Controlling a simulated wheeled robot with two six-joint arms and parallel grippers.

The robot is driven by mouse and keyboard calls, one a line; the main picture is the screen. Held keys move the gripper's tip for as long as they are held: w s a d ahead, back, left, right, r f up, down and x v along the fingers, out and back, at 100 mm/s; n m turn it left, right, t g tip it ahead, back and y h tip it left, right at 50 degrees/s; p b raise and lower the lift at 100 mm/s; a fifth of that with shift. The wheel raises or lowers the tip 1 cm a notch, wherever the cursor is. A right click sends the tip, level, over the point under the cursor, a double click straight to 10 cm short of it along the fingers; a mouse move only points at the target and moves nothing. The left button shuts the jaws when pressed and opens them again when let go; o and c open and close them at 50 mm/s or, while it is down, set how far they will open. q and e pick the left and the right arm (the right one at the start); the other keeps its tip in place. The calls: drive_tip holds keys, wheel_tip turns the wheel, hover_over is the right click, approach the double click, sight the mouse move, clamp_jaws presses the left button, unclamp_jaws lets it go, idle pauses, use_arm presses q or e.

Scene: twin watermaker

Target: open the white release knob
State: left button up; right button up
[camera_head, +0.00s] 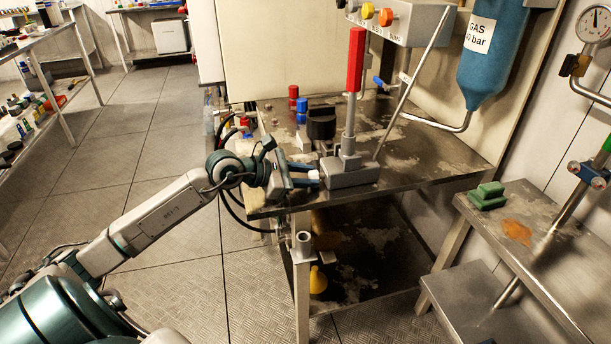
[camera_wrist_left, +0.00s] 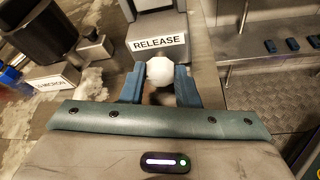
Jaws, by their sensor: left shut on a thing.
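The white release knob (camera_wrist_left: 160,80) is a small round white knob just in front of a block labelled RELEASE (camera_wrist_left: 160,43) in the left wrist view. My left gripper (camera_wrist_left: 160,88) has its two blue fingers shut on the knob, one on each side. In the head view the left gripper (camera_head: 306,176) reaches in from the left to the grey pump base (camera_head: 350,172) at the table's front edge. The knob shows there only as a small white spot (camera_head: 313,175) at the fingertips. My right gripper is not in view.
A red-handled lever (camera_head: 355,60) rises from the pump base. A black cylinder (camera_head: 321,124) and red and blue caps (camera_head: 301,105) stand behind it on the metal table (camera_head: 440,160). A blue gas bottle (camera_head: 492,60) hangs at the right. A second table with a green block (camera_head: 487,195) stands at right.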

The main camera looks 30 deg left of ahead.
use_arm(q)
drive_tip(key=shift+w+a+n+g+h, duration=0.15)
drive_tip(key=shift+n+g+h, duration=0.45)
drive_tip(key=shift+n, duration=0.5)
drive_tip(key=shift+n+g+h, duration=0.5)
drive_tip(key=shift+n, duration=0.5)
drive_tip(key=o, duration=0.7)
drive_tip(key=shift+a, duration=0.1)
